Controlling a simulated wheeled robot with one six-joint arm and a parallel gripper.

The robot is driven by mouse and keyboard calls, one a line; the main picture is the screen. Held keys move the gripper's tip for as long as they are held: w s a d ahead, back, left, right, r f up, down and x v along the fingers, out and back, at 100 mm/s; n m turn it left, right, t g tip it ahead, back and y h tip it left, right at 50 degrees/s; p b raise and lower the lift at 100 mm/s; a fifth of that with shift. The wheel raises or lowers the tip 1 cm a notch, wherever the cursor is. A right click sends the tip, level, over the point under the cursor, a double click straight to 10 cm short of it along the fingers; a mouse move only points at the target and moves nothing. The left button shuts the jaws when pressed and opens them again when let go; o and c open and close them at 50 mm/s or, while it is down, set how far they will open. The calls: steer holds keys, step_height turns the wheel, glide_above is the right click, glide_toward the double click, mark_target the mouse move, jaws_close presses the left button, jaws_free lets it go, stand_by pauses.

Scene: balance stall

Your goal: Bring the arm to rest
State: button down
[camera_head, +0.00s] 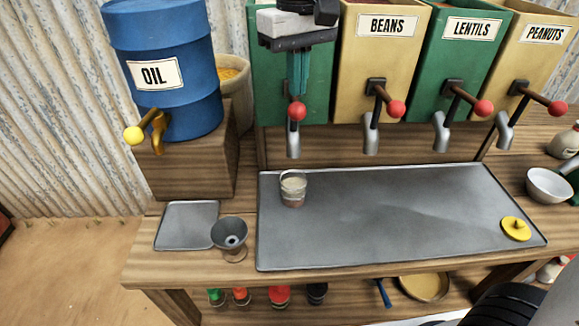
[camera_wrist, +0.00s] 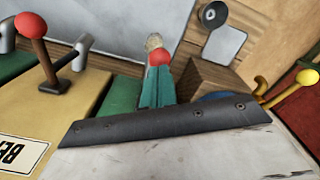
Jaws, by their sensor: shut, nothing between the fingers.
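My gripper (camera_head: 298,88) is at the green bin left of the beans bin in the head view. Its teal fingers point down and are shut with nothing between them. The fingertips are just above or against the red lever knob (camera_head: 297,111) of that bin; I cannot tell whether they touch it. In the wrist view the fingers (camera_wrist: 158,82) overlap the same red knob (camera_wrist: 159,58). Below that bin's spout, a clear cup (camera_head: 293,190) with pale contents stands upright on the grey metal tray (camera_head: 400,225).
The beans lever (camera_head: 396,108), lentils lever (camera_head: 482,107) and peanuts lever (camera_head: 557,108) stick out to the right. The blue oil drum (camera_head: 165,40) stands left on a wooden block. A funnel (camera_head: 230,235) stands front left, a yellow lid (camera_head: 516,228) lies right. The tray's middle is clear.

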steer(key=s+d+f+m, duration=0.1)
steer(key=s+d, duration=0.3)
steer(key=d, duration=0.2)
steer(key=s+d+m, duration=0.2)
steer(key=s+d, duration=0.2)
steer(key=d, duration=0.3)
steer(key=s+d+f+m, duration=0.1)
steer(key=s+d+f, duration=0.2)
steer(key=s+d, duration=0.1)
steer(key=s+d+f+m+t, duration=0.1)
steer(key=s+d+f, duration=0.2)
steer(key=s, duration=0.4)
steer(key=shift+s+d+f+m, duration=0.25)
steer(key=shift+d+f+m, duration=0.1)
steer(key=shift+f, duration=0.15)
